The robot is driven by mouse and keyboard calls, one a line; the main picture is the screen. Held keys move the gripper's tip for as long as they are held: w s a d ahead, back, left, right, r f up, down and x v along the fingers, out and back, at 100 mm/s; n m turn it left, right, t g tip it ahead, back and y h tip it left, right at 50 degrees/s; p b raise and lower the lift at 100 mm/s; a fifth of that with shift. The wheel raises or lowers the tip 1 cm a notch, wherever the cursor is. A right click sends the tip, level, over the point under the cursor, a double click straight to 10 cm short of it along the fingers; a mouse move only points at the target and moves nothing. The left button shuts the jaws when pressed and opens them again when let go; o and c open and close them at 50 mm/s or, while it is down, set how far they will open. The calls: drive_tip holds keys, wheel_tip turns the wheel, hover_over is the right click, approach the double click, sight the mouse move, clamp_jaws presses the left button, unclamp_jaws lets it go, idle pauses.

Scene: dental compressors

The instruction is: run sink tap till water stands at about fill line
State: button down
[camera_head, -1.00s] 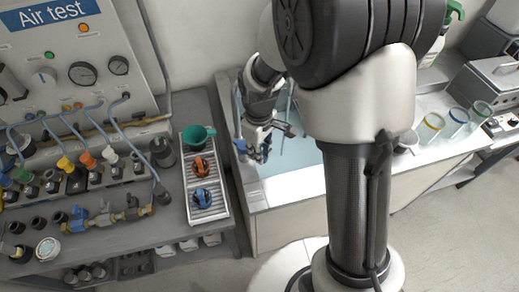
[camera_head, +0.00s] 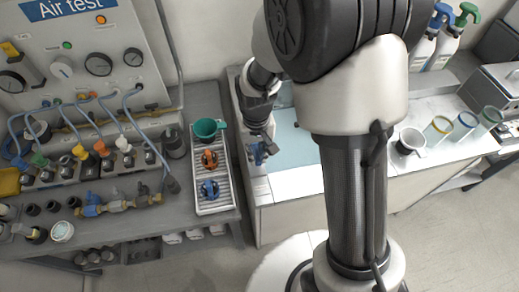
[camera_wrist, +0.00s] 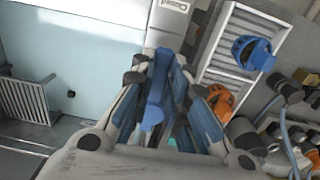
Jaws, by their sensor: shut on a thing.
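My gripper (camera_head: 259,153) is low at the left end of the sink (camera_head: 300,160), beside the grey counter. In the wrist view my gripper (camera_wrist: 165,125) has its blue-padded fingers closed around a narrow blue piece (camera_wrist: 157,92), which looks like the tap lever. A pale part marked "Closed" (camera_wrist: 172,12) lies just beyond it. The sink holds a flat light-blue surface, also in the wrist view (camera_wrist: 85,65). I cannot make out a fill line or a running stream. My arm hides much of the sink in the head view.
The air test panel (camera_head: 80,50) stands further left. Rimmed beakers (camera_head: 464,124) and a pale cup (camera_head: 408,142) stand to the right.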

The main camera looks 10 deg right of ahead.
drive_tip(key=shift+a+m, duration=0.15)
drive_tip(key=shift+m, duration=0.15)
drive_tip(key=c, duration=1.6)
unclamp_jaws()
drive_tip(key=shift+o, duration=0.2)
wheel_tip(320, 180, up, 12)
drive_tip(key=shift+r, duration=0.1)
drive_tip(key=s+d+r+t, duration=0.2)
drive_tip(key=s+d+r, duration=0.2)
drive_tip(key=s, duration=0.5)
drive_tip(key=s+d+r+t, duration=0.2)
drive_tip(key=s+d+r, duration=0.1)
drive_tip(key=s+r, duration=0.4)
drive_tip(key=shift+s+d+t, duration=0.3)
drive_tip(key=shift+s+d, duration=0.05)
drive_tip(key=shift+s, duration=0.65)
